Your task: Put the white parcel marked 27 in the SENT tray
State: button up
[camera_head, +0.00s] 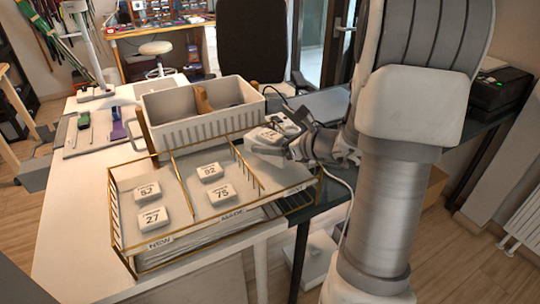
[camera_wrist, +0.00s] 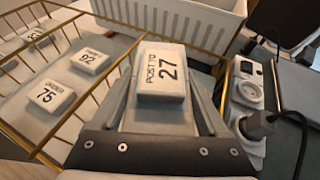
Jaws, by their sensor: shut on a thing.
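The white parcel marked "POST TO 27" (camera_wrist: 162,75) is between the fingers of my gripper (camera_wrist: 165,105), which is shut on it. In the head view the parcel (camera_head: 264,138) appears held up near the back right corner of the gold-wire tray rack (camera_head: 112,210). I cannot tell whether it is over the rack or just outside it. My gripper (camera_head: 282,146) reaches in from the right. The rack's right compartment (camera_head: 268,172) looks empty, and its front label is not readable. No SENT label can be read.
The left compartment holds white pieces marked 52 (camera_head: 148,191) and 27 (camera_head: 152,218). The middle one, labelled MADE, holds 92 (camera_head: 210,172) and 75 (camera_head: 221,195). A white ribbed bin (camera_head: 190,130) stands behind the rack. A power socket block (camera_wrist: 248,90) with a cable lies right of the parcel.

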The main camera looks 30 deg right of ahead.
jog(key=shift+f+b, duration=0.4)
jog(key=shift+f, duration=1.2)
jog(key=shift+f, duration=0.1)
jog(key=shift+f, duration=0.15)
jog(key=o, duration=1.3)
jog(key=shift+r, duration=0.3)
jog(key=p+v, duration=0.2)
jog(key=v, duration=1)
jog(key=shift+p, duration=0.4)
